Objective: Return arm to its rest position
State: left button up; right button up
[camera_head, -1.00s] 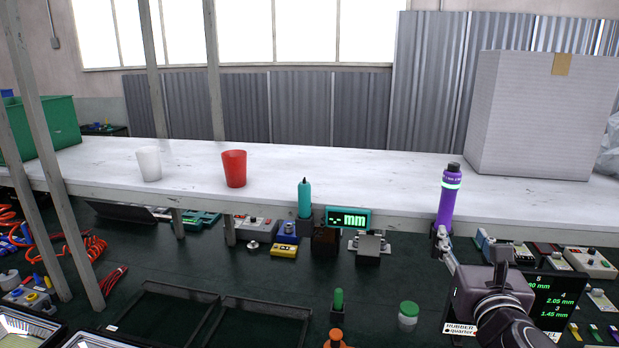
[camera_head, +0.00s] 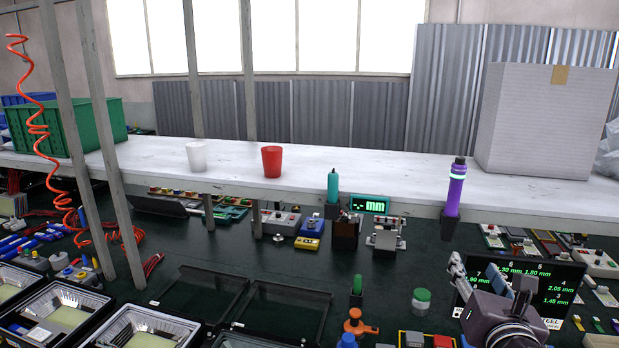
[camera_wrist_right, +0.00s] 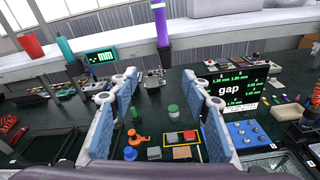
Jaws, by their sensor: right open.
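My right gripper (camera_head: 487,278) is at the lower right of the head view, in front of the dark screen with green figures (camera_head: 535,285). In the right wrist view its two blue-padded fingers (camera_wrist_right: 165,105) stand wide apart with nothing between the pads. The purple tool with a glowing ring (camera_head: 455,188) stands upright in a dark holder at the shelf's front edge, apart from the gripper. It also shows in the wrist view (camera_wrist_right: 161,28). My left gripper is not in view.
A white shelf (camera_head: 340,177) carries a white cup (camera_head: 196,156), a red cup (camera_head: 271,162) and a large box (camera_head: 545,120). A green-capped jar (camera_head: 421,300) stands left of the gripper.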

jog(key=s+a+f+m+g+y, duration=0.1)
jog(key=s+a+f+m+g, duration=0.1)
jog(key=s+f+m, duration=0.45)
jog(key=s+a+f+m+g+y, duration=0.1)
jog(key=a+f+m+g, duration=0.2)
jog(key=f, duration=0.7)
jog(key=s+a+f+m+g, duration=0.1)
jog(key=s+f+m+g, duration=0.1)
jog(key=s+f+m, duration=0.35)
jog(key=s+a+f+m+g+y, duration=0.1)
jog(key=s+a+f+m+g, duration=0.15)
jog(key=s+f+m, duration=0.5)
jog(key=s+a+f+m+g+y, duration=0.1)
jog(key=s+f+m+g, duration=0.2)
jog(key=s+f+m, duration=0.5)
notch_tip(320, 180, down, 31)
jog(key=s+n+g+b, duration=0.2)
jog(key=s+b, duration=0.1)
jog(key=b, duration=0.3)
pick_arm(q)
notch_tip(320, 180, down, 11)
jog(key=b, duration=0.5)
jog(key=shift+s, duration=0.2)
pick_arm(e)
jog(key=s+d+f, duration=0.3)
jog(key=s+f, duration=1.3)
jog(key=f, duration=0.5)
jog(key=shift+s+g, duration=0.4)
jog(key=shift+g, duration=0.05)
